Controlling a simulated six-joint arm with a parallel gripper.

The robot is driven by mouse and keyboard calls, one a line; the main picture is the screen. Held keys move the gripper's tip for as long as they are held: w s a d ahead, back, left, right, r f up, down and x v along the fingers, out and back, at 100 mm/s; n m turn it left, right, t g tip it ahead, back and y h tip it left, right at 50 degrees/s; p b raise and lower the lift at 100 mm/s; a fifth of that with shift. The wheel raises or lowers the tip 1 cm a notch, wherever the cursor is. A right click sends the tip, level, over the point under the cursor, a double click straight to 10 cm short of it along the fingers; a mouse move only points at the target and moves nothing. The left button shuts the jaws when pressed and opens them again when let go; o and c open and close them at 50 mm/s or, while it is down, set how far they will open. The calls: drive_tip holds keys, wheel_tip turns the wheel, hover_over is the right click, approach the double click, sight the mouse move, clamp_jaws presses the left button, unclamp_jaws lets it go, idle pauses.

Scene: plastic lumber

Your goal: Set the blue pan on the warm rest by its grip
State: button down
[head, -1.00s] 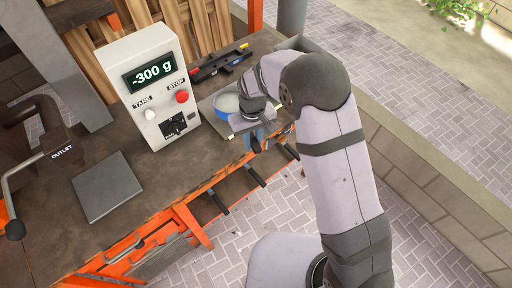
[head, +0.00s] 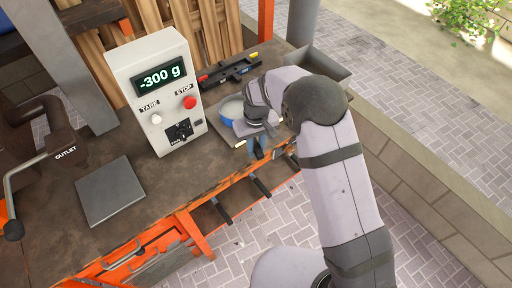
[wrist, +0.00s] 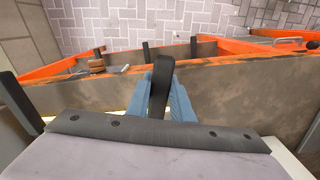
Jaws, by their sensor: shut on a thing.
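The blue pan (head: 231,108), with a pale inside, shows in the head view over a grey plate (head: 224,136) just right of the white console. My wrist partly covers the pan. My gripper (head: 256,148) has blue fingers and is at the pan's near side, by the bench's front edge. In the wrist view my gripper (wrist: 161,104) is shut on the pan's dark grip (wrist: 161,78), which stands up between the fingers. I cannot tell whether the pan touches the plate, or which surface is the warm rest.
The white console (head: 155,90) reads -300 g. A bare grey square plate (head: 110,190) lies on the bench at left, near the brown outlet fixture (head: 58,150). A dark rack (head: 230,70) lies behind the pan. Orange framing (head: 190,228) edges the bench front.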

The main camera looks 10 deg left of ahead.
drive_tip(key=shift+r, duration=0.1)
drive_tip(key=c, duration=1.5)
unclamp_jaws()
drive_tip(key=shift+s, duration=0.1)
drive_tip(key=shift+r+b, duration=1.2)
drive_tip(key=shift+r, duration=2.45)
